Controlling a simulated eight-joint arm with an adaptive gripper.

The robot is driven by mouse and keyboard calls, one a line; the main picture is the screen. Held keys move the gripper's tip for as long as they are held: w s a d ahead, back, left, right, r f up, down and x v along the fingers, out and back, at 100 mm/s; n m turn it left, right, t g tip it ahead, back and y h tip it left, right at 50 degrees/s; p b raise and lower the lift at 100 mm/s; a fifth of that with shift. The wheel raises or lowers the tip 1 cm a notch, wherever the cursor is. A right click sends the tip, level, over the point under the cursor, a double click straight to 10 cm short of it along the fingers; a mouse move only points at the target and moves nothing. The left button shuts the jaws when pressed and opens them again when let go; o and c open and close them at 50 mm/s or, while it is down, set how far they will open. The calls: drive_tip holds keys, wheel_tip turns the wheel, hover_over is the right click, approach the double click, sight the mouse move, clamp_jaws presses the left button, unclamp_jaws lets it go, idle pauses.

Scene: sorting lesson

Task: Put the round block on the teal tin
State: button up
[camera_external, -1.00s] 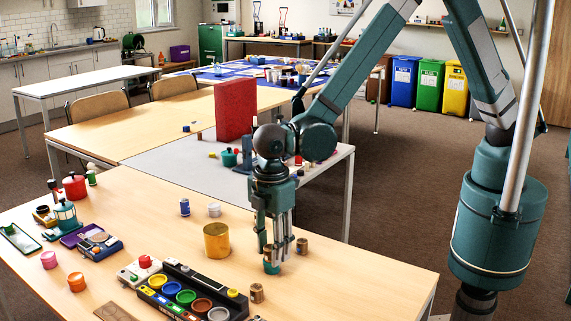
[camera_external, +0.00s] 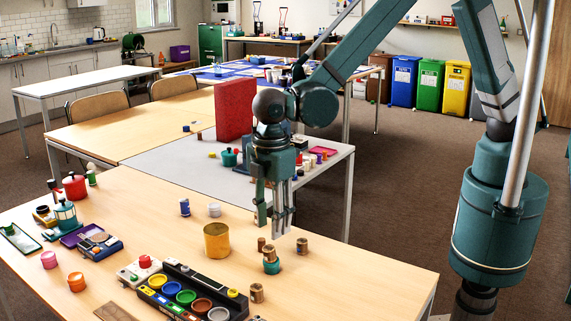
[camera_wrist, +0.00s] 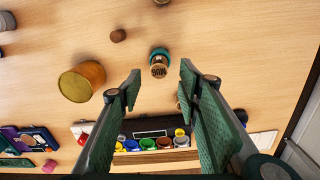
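The teal tin (camera_external: 271,267) stands on the wooden table, right of the gold tin. A round brown block (camera_external: 269,252) rests on top of it, upright. In the wrist view the block (camera_wrist: 158,69) shows over the teal tin (camera_wrist: 160,51), whose rim is partly covered. My gripper (camera_external: 272,226) is above and slightly behind the block, clear of it. In the wrist view my gripper (camera_wrist: 160,82) has its fingers wide apart with nothing between them.
A gold tin (camera_external: 217,241) stands left of the teal tin. Small brown cylinders stand close behind (camera_external: 261,243), to the right (camera_external: 302,246) and in front (camera_external: 257,293). A black tray with coloured pots (camera_external: 190,290) lies at front left. The table's right side is clear.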

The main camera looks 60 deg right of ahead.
sight(272, 246)
drive_tip(key=shift+r, duration=1.95)
drive_tip(key=w+d+r+m+t+y, duration=0.1)
drive_tip(key=w+d+r+m, duration=0.15)
drive_tip(key=d+r, duration=0.6)
drive_tip(key=w+d+r+m+t, duration=0.1)
drive_tip(key=w+d+r+m, duration=0.15)
drive_tip(key=d, duration=1.15)
drive_tip(key=w+d+r+m+t+y, duration=0.1)
drive_tip(key=w+d+r+m, duration=0.15)
drive_tip(key=d+r, duration=0.7)
drive_tip(key=s+d+m+t, duration=0.1)
drive_tip(key=s+d+m, duration=0.2)
drive_tip(key=d, duration=0.7)
drive_tip(key=s+d+m+t+h, duration=0.1)
drive_tip(key=s+d+m, duration=0.1)
drive_tip(key=s+d, duration=0.4)
drive_tip(key=s+d+m+t+h, duration=0.1)
drive_tip(key=s+d+m+t, duration=0.1)
drive_tip(key=d, duration=1.3)
drive_tip(key=s+m, duration=0.1)
drive_tip(key=s, duration=0.1)
drive_tip(key=shift+s+d+f+m, duration=0.25)
drive_tip(key=shift+s+f+m, duration=0.05)
drive_tip(key=shift+f+m, duration=0.1)
